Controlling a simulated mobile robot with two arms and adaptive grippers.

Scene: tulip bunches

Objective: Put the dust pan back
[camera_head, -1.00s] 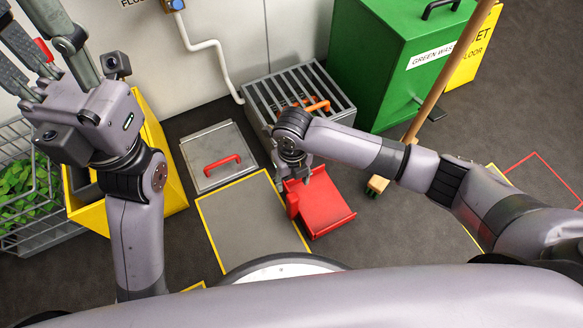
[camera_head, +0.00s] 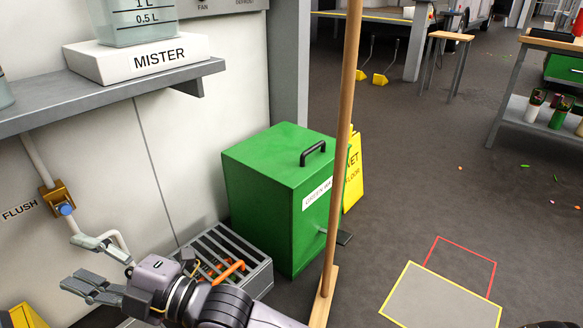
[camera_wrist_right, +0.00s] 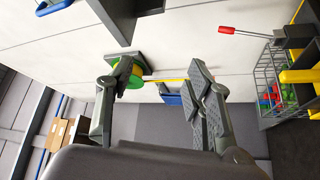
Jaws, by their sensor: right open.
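The red dust pan is in neither view now. My right gripper (camera_head: 72,262) is at the lower left of the head view, left of the grated box, with its fingers apart and nothing seen between them. In the right wrist view my right gripper (camera_wrist_right: 150,78) also shows open and empty, facing a pale wall. A floor patch outlined in red (camera_head: 467,245) and a grey patch outlined in yellow (camera_head: 440,300) lie at the lower right, both bare where seen. My left gripper is not in view.
A grey grated box (camera_head: 255,283) with an orange handle stands beside a green waste bin (camera_head: 265,190). A wooden-handled broom (camera_head: 340,150) stands before the bin. A shelf (camera_head: 100,100) with a mister juts from the wall. The floor to the right is mostly clear.

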